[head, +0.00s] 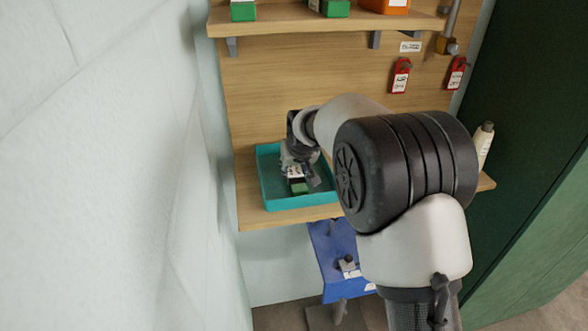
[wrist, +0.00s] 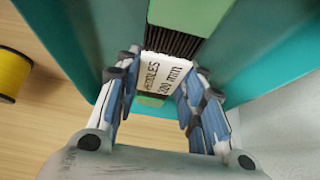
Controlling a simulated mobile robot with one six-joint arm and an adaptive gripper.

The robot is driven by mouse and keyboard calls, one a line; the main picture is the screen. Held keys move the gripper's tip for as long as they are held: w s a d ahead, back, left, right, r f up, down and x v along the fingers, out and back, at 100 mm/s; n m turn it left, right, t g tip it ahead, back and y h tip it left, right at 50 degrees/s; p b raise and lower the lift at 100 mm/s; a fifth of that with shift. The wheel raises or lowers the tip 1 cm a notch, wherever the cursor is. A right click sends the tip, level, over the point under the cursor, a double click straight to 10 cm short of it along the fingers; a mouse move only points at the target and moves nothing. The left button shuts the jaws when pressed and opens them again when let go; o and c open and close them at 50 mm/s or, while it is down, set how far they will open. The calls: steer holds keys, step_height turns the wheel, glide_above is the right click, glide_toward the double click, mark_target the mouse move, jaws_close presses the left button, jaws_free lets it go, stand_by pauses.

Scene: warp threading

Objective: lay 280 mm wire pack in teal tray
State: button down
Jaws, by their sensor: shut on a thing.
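The teal tray (head: 300,203) sits on the left part of the lower wooden shelf; its teal wall also shows in the wrist view (wrist: 85,40). My gripper (head: 297,168) reaches down into the tray. In the wrist view my gripper (wrist: 155,78) has its two fingers closed on the sides of the wire pack (wrist: 188,16). In the head view the pack (head: 299,188) shows inside the tray's outline, partly hidden by my gripper. I cannot tell whether it touches the tray floor.
An upper shelf (head: 320,23) holds green packs (head: 335,8) and an orange container (head: 386,5). Red tags (head: 400,76) hang on the back board. A white bottle (head: 483,144) stands at right. A yellow spool (wrist: 12,75) lies beside the tray. A blue stand (head: 335,260) is below.

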steer(key=shift+r, duration=0.2)
steer(key=shift+f, duration=0.1)
steer(key=shift+f, duration=0.15)
steer(key=c, duration=1.1)
jaws_free()
steer(key=shift+o, duration=0.2)
